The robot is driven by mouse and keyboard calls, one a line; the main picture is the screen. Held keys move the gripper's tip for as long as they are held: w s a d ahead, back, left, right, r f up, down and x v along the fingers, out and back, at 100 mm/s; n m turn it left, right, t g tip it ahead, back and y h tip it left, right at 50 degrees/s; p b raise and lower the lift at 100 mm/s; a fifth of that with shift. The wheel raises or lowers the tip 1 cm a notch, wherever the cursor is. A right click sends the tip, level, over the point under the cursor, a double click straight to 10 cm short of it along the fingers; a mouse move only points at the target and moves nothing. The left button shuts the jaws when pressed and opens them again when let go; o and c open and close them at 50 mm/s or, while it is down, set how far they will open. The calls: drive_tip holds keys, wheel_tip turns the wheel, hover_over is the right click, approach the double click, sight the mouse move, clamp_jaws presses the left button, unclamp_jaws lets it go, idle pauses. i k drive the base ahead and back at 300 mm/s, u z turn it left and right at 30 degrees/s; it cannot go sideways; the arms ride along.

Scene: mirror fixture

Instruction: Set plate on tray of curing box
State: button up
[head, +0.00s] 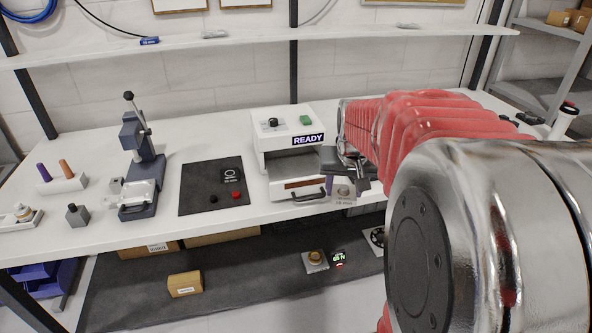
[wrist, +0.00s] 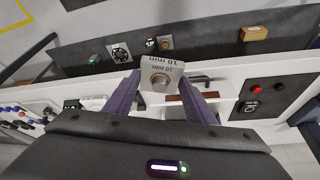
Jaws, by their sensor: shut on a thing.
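My gripper (wrist: 160,88), with purple fingers, is shut on a small plate (wrist: 162,72) marked "10 min" with a round metal knob. In the head view the plate (head: 343,193) hangs at the front right of the curing box (head: 289,122), near the table's front edge. The white box shows a "READY" sign and a green button on top. Its tray (head: 294,167) appears as a grey surface at the front, above a brown strip and a dark handle (head: 308,196). The plate is right of the handle; whether they touch is unclear.
A dark mat (head: 196,192) with a red and a black button lies left of the box. A lever press (head: 143,160) stands farther left. A lower shelf (head: 237,277) holds boxes and small fixtures. An upper shelf (head: 213,46) runs along the wall.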

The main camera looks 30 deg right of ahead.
sight(298, 174)
drive_tip(key=i, duration=0.85)
drive_tip(key=u, duration=0.05)
